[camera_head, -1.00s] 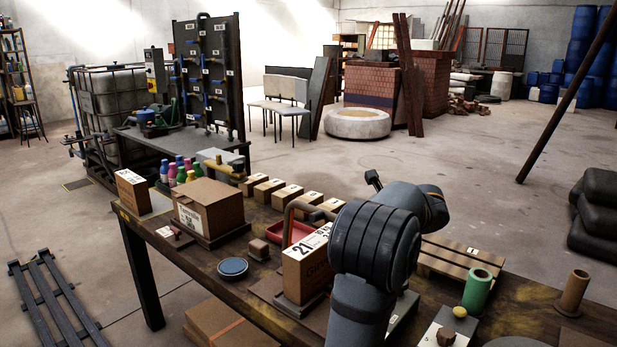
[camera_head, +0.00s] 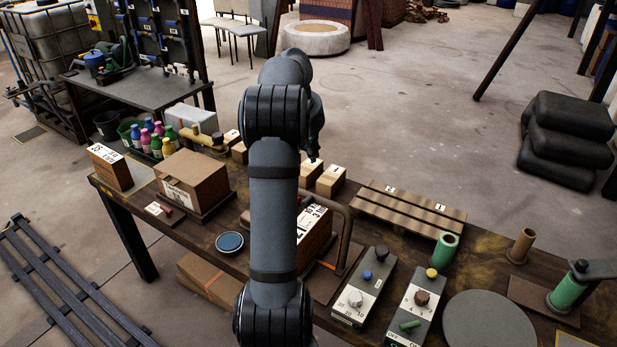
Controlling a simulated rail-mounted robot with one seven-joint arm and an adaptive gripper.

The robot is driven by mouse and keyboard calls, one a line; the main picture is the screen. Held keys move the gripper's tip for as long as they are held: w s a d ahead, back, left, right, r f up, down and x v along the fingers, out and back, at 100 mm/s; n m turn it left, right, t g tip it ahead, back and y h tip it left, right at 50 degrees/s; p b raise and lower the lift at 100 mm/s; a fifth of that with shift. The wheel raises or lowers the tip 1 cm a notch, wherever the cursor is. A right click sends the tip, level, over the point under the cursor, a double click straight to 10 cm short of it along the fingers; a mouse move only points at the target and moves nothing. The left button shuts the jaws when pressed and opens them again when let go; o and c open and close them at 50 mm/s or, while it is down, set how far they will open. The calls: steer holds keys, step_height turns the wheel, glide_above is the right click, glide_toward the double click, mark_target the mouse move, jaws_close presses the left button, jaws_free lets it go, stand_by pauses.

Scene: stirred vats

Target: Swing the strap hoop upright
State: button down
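The strap hoop (camera_head: 347,232) is a brown bent bar beside the right side of a labelled carton (camera_head: 317,237) on the workbench. Its top bar runs left behind my arm, and one leg comes down on the right. My arm hides the rest, so I cannot tell its exact tilt. My gripper (camera_head: 314,156) is a small dark shape at the far end of the arm, beyond the hoop and above the small wooden blocks. It looks apart from the hoop. Its fingers are too small and dark to tell open from shut.
Two control boxes with knobs (camera_head: 364,288) (camera_head: 416,308) stand right of the hoop. A slatted pallet (camera_head: 410,209) lies behind them, with a green tube (camera_head: 444,250) beside it. A round grey plate (camera_head: 489,322) is at front right. Another carton (camera_head: 190,180) and a blue-topped dish (camera_head: 230,243) are left.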

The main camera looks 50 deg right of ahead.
steer(key=shift+g, duration=0.3)
steer(key=x, duration=0.3)
steer(key=s+x, duration=0.1)
steer(key=x, duration=0.6)
steer(key=shift+s+a+p, duration=0.1)
steer(key=shift+s+p, duration=0.2)
steer(key=shift+p, duration=0.1)
steer(key=a, duration=0.3)
steer(key=shift+s, duration=0.1)
steer(key=shift+a+f, duration=0.2)
steer(key=shift+a, duration=0.2)
steer(key=shift+a, duration=0.1)
